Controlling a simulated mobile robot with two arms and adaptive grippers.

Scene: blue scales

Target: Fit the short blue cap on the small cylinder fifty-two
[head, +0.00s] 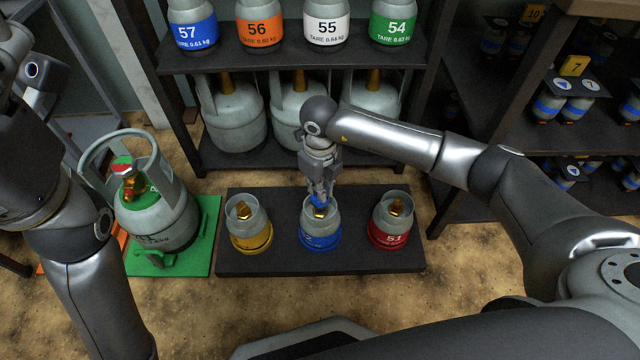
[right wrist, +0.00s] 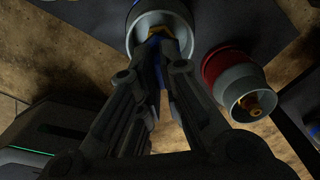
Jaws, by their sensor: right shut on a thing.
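The small cylinder with the blue band (head: 320,241) stands upright in the middle of the dark platform; its number is partly hidden, with a 2 showing. My right gripper (head: 320,196) points down over its open collar, shut on the short blue cap (head: 318,203). The cap is at the brass valve inside the collar; I cannot tell whether it is seated. In the right wrist view the fingers (right wrist: 160,42) meet at the collar, largely hiding the cap, and the cylinder's pale collar (right wrist: 178,20) surrounds the valve. My left gripper is out of view.
On the dark platform (head: 290,265), a yellow-banded cylinder (head: 250,232) stands left and red-banded cylinder 51 (head: 391,225) right, both with bare brass valves. A large grey cylinder (head: 160,215) stands on a green scale (head: 203,262). A shelf (head: 275,57) with cylinders is behind.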

